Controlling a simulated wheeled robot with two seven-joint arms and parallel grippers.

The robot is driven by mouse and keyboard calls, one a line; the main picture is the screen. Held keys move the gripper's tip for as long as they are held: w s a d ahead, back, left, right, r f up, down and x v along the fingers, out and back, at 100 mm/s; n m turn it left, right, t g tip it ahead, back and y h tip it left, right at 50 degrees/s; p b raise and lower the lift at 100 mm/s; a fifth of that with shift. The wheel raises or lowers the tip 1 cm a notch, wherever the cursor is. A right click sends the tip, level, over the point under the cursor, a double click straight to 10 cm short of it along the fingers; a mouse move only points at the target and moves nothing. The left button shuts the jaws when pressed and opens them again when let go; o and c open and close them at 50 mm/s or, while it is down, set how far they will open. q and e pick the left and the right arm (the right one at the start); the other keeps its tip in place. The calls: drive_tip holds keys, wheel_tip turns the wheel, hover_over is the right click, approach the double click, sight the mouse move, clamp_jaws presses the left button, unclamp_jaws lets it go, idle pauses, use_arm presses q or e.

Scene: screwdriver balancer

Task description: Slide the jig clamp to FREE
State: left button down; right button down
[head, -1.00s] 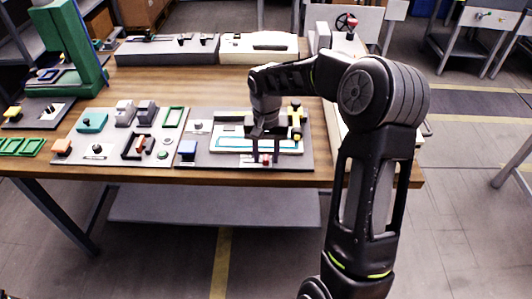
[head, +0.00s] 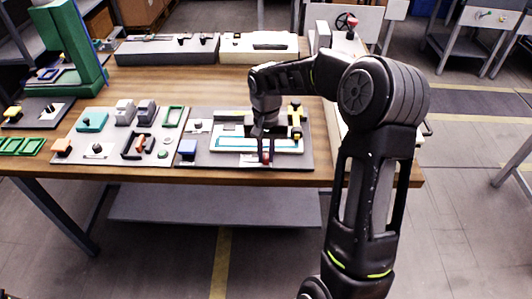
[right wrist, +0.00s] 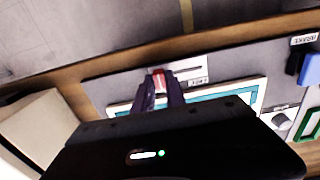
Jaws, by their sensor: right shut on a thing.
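The jig clamp's small red knob (head: 266,157) sits on a white slide plate (head: 246,159) at the front edge of the grey panel (head: 215,162). My right gripper (head: 265,153) points down from above and is shut on the red knob. In the right wrist view the red knob (right wrist: 159,77) shows between the tips of the two dark fingers (right wrist: 161,88). The white slide plate (right wrist: 192,67) extends to the right of it there; its lettering is too small to read. My left gripper is not in view.
Behind the gripper lies a white and teal framed jig (head: 228,143), with a yellow upright part (head: 296,120) at its right. A blue block (head: 187,148) stands left on the panel. Another panel (head: 70,158) with several small fixtures lies further left.

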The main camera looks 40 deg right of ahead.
sight(243, 162)
idle(0.8)
drive_tip(key=w+a, duration=0.4)
drive_tip(key=a, duration=0.1)
drive_tip(key=shift+a, duration=0.1)
drive_tip(key=c, duration=1.4)
unclamp_jaws()
drive_tip(key=shift+o, duration=0.2)
drive_tip(key=shift+r, duration=0.15)
wheel_tip(243, 162, up, 8)
drive_tip(key=b, duration=0.1)
drive_tip(key=shift+f, duration=0.2)
